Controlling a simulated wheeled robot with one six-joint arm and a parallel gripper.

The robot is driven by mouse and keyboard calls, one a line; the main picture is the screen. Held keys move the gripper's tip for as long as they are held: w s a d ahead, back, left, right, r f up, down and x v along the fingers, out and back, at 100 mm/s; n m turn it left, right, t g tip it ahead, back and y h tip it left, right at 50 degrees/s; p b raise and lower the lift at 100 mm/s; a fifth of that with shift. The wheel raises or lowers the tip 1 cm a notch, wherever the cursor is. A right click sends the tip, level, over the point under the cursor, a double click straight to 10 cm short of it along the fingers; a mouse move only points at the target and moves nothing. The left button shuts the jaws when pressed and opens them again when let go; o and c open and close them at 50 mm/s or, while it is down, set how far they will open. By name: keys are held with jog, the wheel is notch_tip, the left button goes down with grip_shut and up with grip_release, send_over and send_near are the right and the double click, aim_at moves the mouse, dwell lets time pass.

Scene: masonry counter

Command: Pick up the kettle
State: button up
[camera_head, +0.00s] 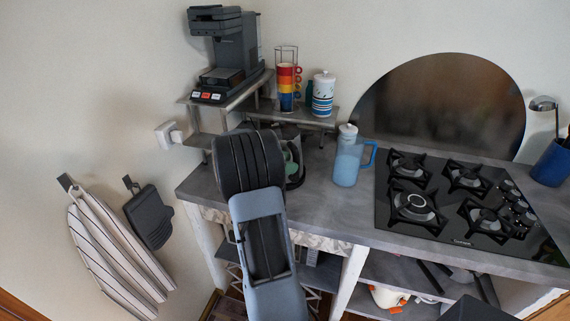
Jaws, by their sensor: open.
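I cannot clearly make out a kettle. A dark, rounded object with a green part (296,172) stands on the counter, mostly hidden behind my arm; I cannot tell whether it is the kettle. A translucent blue jug (347,162) with a white lid and a blue handle on its right stands upright on the counter between that object and the hob. My grey and black arm rises from the bottom over the counter's front edge, left of the jug. My gripper's fingers do not show, and nothing held by them can be seen.
A dark coffee machine (225,55) stands on a raised shelf (250,90). Stacked colored mugs (287,85) and a striped canister (323,94) sit on a lower shelf. A black gas hob (455,205) fills the right of the grey counter (330,215). A blue utensil holder (551,163) stands far right.

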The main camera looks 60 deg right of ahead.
jog(key=shift+p+x, duration=0.3)
jog(key=shift+x, duration=1.5)
grip_shut()
